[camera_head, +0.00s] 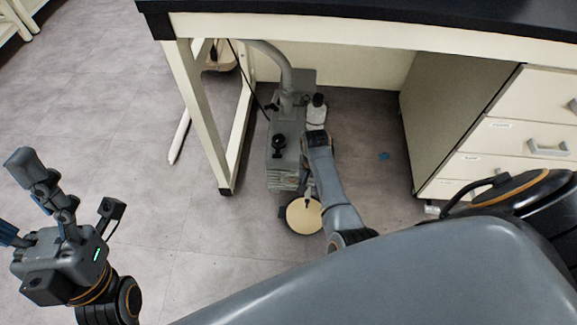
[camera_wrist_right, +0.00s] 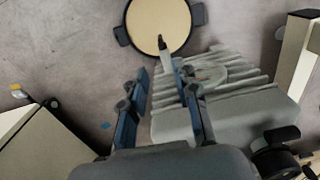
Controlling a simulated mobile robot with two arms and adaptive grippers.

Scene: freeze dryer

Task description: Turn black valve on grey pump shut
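The grey pump (camera_head: 283,171) stands on the floor under the bench. A black knob (camera_head: 278,142) on its top looks like the valve; black fittings also show at the lower right of the right wrist view (camera_wrist_right: 280,140). My right gripper (camera_head: 308,184) points down beside the pump's ribbed end, on the right of the knob and apart from it. In the right wrist view its two fingers (camera_wrist_right: 163,108) are spread, with nothing visibly held between them. My left gripper (camera_head: 28,200) is at the far left above open floor, away from the pump, its fingers apart.
A round tan disc (camera_head: 303,215) with black handles lies by the pump's near end. The bench leg (camera_head: 200,110) is left of the pump, the drawer cabinet (camera_head: 440,120) right. A hose (camera_head: 280,62) rises behind. The bench top (camera_head: 380,15) overhangs the pump area.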

